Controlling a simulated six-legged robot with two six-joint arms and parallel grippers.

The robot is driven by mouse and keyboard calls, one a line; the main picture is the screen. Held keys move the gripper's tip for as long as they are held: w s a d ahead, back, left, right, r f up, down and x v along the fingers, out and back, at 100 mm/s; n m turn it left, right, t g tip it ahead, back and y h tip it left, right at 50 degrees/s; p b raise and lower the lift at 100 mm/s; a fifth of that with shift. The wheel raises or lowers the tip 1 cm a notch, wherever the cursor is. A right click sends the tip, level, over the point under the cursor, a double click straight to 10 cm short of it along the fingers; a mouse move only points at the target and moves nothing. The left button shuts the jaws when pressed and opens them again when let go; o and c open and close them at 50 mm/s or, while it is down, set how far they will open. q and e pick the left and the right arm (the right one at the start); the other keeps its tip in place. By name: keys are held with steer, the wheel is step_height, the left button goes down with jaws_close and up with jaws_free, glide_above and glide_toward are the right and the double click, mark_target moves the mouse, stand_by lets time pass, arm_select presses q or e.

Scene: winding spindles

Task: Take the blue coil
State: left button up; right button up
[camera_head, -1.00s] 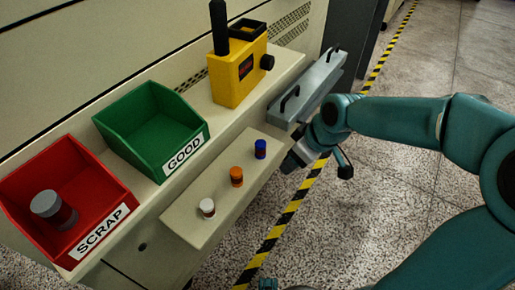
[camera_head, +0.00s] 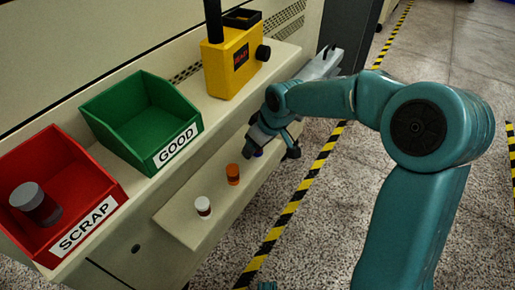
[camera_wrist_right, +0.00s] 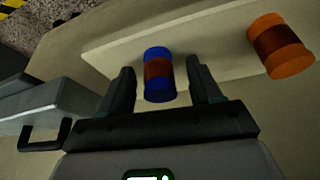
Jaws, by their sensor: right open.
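The blue coil (camera_wrist_right: 159,74), a small blue spool with a copper-brown winding, stands on the narrow lower shelf. In the wrist view it lies between the two open fingers of my right gripper (camera_wrist_right: 157,88), with a gap on each side. In the head view only a bit of the blue coil (camera_head: 258,153) shows below my right gripper (camera_head: 254,142), which hides the rest. My left gripper is not in view.
The orange coil (camera_head: 233,174) stands beside the blue one, and the white coil (camera_head: 203,207) farther along the shelf (camera_head: 180,226). Behind are the red SCRAP bin (camera_head: 95,190) holding a grey-capped cylinder (camera_head: 36,204), the green GOOD bin (camera_head: 150,157) and a yellow device (camera_head: 226,70). A grey handled piece (camera_wrist_right: 45,108) is close to the gripper.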

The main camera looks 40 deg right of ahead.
steer(key=shift+c, duration=0.3)
steer(key=c, duration=1.1)
steer(key=shift+o, duration=0.2)
steer(key=shift+r, duration=0.15)
